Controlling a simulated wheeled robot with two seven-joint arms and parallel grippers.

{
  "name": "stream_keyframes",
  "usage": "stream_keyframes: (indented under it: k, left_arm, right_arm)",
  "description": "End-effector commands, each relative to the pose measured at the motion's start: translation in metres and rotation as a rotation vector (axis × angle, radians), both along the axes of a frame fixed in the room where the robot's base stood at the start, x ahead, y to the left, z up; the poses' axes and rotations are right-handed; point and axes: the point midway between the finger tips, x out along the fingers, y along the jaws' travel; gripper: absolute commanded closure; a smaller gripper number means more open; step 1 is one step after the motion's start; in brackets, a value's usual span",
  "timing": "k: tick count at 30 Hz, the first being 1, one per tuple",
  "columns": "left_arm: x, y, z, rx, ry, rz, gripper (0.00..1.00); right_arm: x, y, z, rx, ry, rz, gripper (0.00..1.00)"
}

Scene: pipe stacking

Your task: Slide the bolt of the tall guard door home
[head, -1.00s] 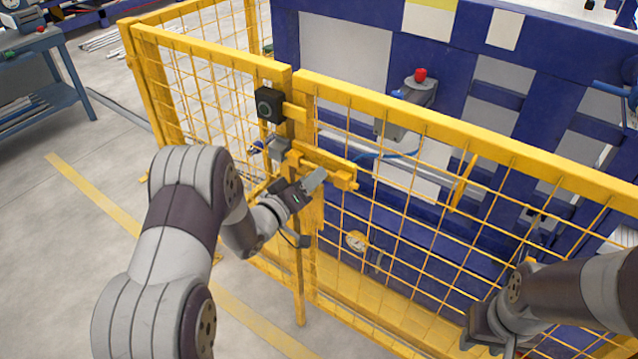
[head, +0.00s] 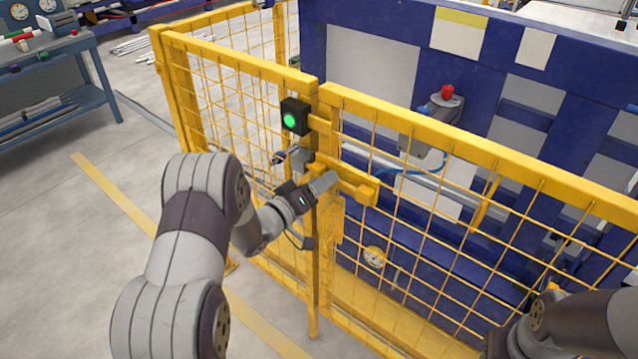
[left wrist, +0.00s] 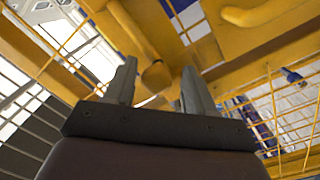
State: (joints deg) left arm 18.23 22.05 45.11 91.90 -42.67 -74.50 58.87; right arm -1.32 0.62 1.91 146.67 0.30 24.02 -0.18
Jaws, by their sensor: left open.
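The yellow mesh guard door (head: 440,142) has a yellow bolt assembly (head: 362,188) across its post, level with my left gripper. My left gripper (head: 328,182) is at the bolt, in front of the post, and hides part of it. In the left wrist view, its two fingers (left wrist: 160,92) stand apart, with a round yellow knob (left wrist: 156,76) showing in the gap. I cannot tell whether they touch the knob. The black box (head: 294,116) above the bolt shows a lit green lamp. My right gripper (head: 497,345) is partly cut off at the lower edge.
A yellow mesh panel (head: 235,105) adjoins on the left. Behind the fence stands a blue machine (head: 350,30) with a red button (head: 447,92). A blue workbench (head: 75,75) is at the far left. The floor between bench and fence is clear.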

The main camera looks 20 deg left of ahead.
Motion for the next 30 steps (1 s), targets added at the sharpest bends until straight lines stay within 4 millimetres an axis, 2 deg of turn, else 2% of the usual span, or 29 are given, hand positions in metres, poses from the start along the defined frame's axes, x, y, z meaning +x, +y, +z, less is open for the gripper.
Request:
stream_keyframes:
  k: [5, 12, 18, 22, 30]
  left_arm:
    - [-0.011, 0.005, -0.002, 0.0, 0.002, 0.001, 0.45]
    - [-0.069, 0.031, -0.003, -0.001, 0.003, 0.006, 0.45]
    - [-0.105, 0.046, -0.002, 0.0, 0.001, 0.004, 0.45]
    - [-0.115, 0.049, -0.002, 0.0, 0.002, 0.001, 0.45]
    - [-0.116, 0.049, -0.001, 0.0, 0.002, 0.0, 0.45]
  right_arm:
    - [0.0, 0.0, -0.003, 0.0, 0.0, 0.0, 0.57]
    - [0.0, 0.0, -0.012, 0.0, 0.0, 0.0, 0.57]
    - [0.0, 0.0, -0.016, 0.0, 0.0, 0.0, 0.57]
    - [0.0, 0.0, -0.016, 0.0, 0.0, 0.0, 0.57]
    - [0.0, 0.0, -0.016, 0.0, 0.0, 0.0, 0.57]
